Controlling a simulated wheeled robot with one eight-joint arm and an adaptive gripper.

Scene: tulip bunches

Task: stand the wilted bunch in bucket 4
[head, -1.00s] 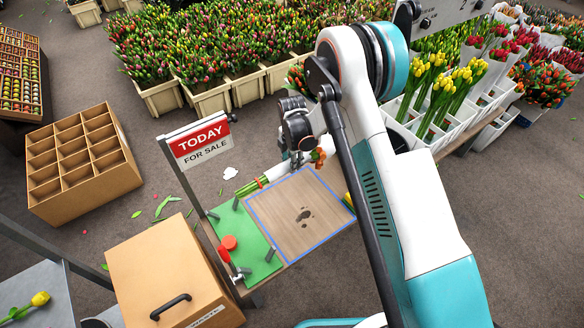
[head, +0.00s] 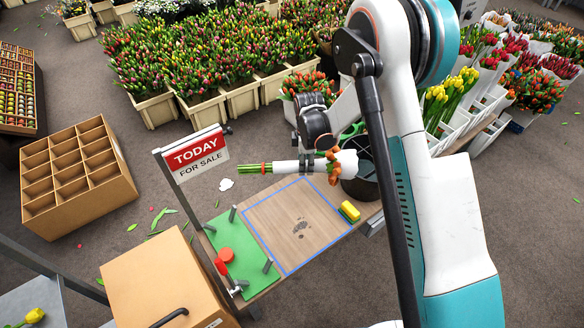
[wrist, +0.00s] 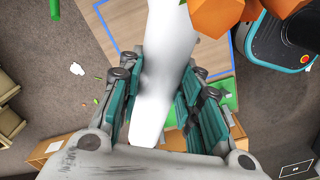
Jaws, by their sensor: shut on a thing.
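My gripper (head: 316,150) is shut around the white paper wrap of a tulip bunch (head: 345,160). The bunch lies nearly level above the back edge of the work table, its green stems pointing left and its orange heads at the right. Some heads hang down below the wrap. In the wrist view the white wrap (wrist: 160,75) runs between the two teal-padded fingers, with orange heads (wrist: 255,18) at the upper right. White buckets (head: 437,135) with yellow and red tulips stand at the right, partly behind my arm. I see no bucket numbers, so I cannot tell which is bucket 4.
A TODAY sign (head: 195,154) rises at the table's left.

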